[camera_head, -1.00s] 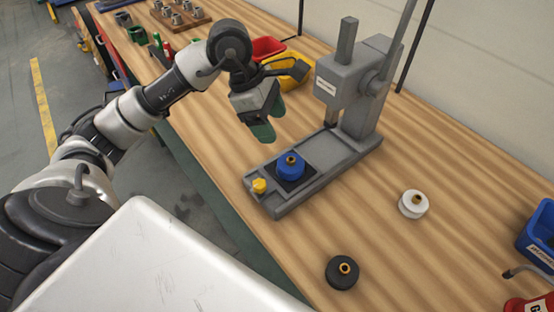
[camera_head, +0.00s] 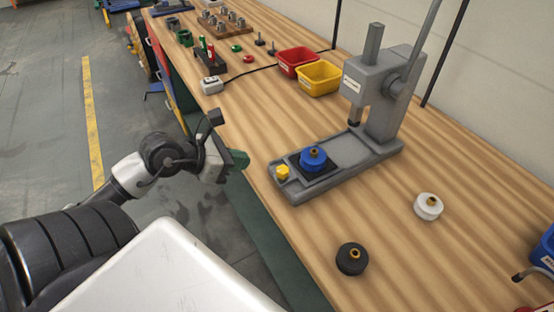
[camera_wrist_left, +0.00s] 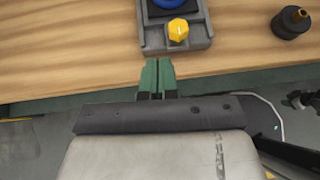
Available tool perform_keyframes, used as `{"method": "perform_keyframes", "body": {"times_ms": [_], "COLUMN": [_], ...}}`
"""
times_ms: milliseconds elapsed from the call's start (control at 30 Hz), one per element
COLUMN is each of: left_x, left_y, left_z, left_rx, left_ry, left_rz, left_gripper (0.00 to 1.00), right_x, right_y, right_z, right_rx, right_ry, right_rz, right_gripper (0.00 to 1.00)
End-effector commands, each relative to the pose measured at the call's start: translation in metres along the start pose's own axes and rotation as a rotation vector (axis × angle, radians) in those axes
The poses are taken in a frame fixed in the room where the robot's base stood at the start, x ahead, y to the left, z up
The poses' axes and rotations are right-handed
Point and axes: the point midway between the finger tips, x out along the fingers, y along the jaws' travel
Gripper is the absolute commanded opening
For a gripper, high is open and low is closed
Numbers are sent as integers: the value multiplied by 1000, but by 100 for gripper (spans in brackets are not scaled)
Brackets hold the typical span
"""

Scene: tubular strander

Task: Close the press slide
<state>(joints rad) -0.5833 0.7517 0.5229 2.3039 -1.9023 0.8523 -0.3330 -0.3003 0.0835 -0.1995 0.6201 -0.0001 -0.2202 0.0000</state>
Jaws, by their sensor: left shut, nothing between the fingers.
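The grey press (camera_head: 376,110) stands on the wooden bench, its ram above the rear of a long base. My right gripper is out of view.
A black round part (camera_head: 352,259) and a white one (camera_head: 428,206) stand on the bench near the press. Red (camera_head: 297,61) and yellow (camera_head: 319,78) bins are behind it. A blue bin (camera_head: 544,247) is at the right edge. The bench's front edge lies beneath the gripper.

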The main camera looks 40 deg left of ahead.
Motion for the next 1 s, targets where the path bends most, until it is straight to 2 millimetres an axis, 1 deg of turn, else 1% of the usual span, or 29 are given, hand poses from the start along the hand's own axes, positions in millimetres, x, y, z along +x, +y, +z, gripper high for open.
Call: {"method": "perform_keyframes", "body": {"times_ms": [33, 167, 267, 367, 567, 933, 1000], "left_x": [-6, -14, -12, -4, 25, 88, 94], "left_y": [3, 9, 10, 11, 13, 17, 18], "left_z": [-5, -9, -8, -7, -6, -4, 3], "left_rx": [-8, -14, -16, -16, -15, -16, -14], "left_ry": [-3, -17, -21, -22, -23, -23, -23], "left_rz": [24, 62, 69, 69, 68, 67, 69], "left_gripper": [0, 0, 0, 0, 0, 0, 0], "right_x": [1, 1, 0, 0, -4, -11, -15], "right_y": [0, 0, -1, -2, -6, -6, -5], "right_z": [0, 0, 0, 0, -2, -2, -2], "right_rx": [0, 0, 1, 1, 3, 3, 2], "right_ry": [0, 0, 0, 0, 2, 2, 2], "right_rz": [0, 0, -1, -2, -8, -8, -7], "right_gripper": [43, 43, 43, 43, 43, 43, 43]}}
